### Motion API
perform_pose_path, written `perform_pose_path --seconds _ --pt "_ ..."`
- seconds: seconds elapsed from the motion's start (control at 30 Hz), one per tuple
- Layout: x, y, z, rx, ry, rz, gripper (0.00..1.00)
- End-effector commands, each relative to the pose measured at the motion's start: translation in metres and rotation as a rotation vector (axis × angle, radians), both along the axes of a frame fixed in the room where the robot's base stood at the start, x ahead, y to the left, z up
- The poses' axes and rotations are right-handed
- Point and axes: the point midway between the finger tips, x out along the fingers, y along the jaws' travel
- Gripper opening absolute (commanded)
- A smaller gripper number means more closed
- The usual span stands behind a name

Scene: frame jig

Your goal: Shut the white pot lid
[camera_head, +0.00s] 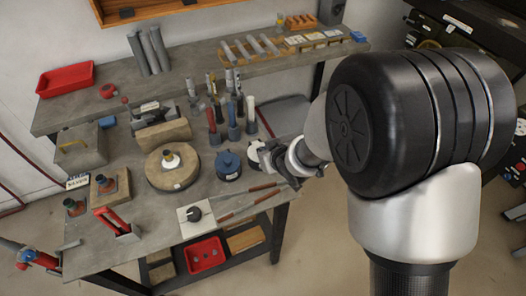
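I cannot clearly pick out a white pot lid. A small white part (253,151) shows right beside my gripper, partly covered by it; I cannot tell whether it is the lid or how it stands. My gripper (272,160) is over the right part of the workbench, just right of a blue-topped pot (228,164). Its fingers are small and dark here, and I cannot tell whether they are open or hold anything. A round wooden block (163,178) with a white-and-black piece (170,160) on top stands farther left.
The grey workbench (150,226) is crowded. Upright tools (233,128) stand behind the blue-topped pot. Long tools (248,203) and a white plate with a black knob (193,214) lie at the front. A red tray (65,79) sits on the rear shelf. My arm covers the right side.

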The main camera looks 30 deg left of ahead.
Motion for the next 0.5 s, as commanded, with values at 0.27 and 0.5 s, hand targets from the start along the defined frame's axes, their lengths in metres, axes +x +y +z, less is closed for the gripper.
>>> perform_pose_path --seconds 0.27,0.5 --pt "0.0066 -0.0004 -0.0022 0.0 0.0 0.0 0.0" --pt "0.0065 -0.0005 -0.0025 -0.001 0.001 0.0 0.0"
